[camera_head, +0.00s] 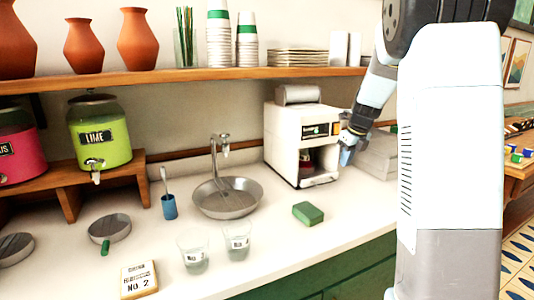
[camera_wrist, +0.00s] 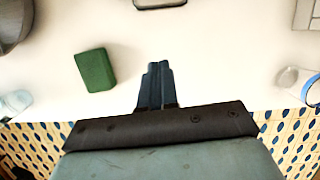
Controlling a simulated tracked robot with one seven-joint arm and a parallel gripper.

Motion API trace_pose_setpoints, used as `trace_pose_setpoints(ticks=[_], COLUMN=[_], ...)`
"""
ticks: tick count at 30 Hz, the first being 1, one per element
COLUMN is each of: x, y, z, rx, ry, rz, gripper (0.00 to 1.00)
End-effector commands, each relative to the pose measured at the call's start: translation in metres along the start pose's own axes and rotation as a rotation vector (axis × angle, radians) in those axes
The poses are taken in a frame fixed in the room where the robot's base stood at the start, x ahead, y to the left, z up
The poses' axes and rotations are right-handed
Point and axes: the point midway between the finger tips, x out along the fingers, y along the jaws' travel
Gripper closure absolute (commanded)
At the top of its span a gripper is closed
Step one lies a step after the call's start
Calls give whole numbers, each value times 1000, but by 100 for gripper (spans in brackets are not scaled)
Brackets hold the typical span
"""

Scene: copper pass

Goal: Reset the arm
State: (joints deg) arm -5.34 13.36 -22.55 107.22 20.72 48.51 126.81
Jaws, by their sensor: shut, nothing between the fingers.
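My arm reaches from the right of the head view, and my gripper (camera_head: 347,154) hangs beside the right side of the white coffee machine (camera_head: 297,140). In the wrist view my gripper (camera_wrist: 157,70) has its dark fingers together, with nothing between them. The white counter lies beneath. I cannot tell whether the gripper touches the machine.
A green sponge (camera_head: 308,213) lies on the counter; it also shows in the wrist view (camera_wrist: 95,70). A metal basin (camera_head: 228,197) sits behind. A wooden shelf (camera_head: 180,76) runs above.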

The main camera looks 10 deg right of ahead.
Motion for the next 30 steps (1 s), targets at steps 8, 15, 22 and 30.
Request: trace_pose_setpoints(ticks=[8,15,22,30], x=[-57,-100,-131,-155], y=[51,100,145,194], z=[-31,-68,-110,-164], rx=[-469,-940,-1396,-1932], ry=[-47,-74,-73,-19], rz=[1,-30,-85,-165], gripper=[100,100,100,100])
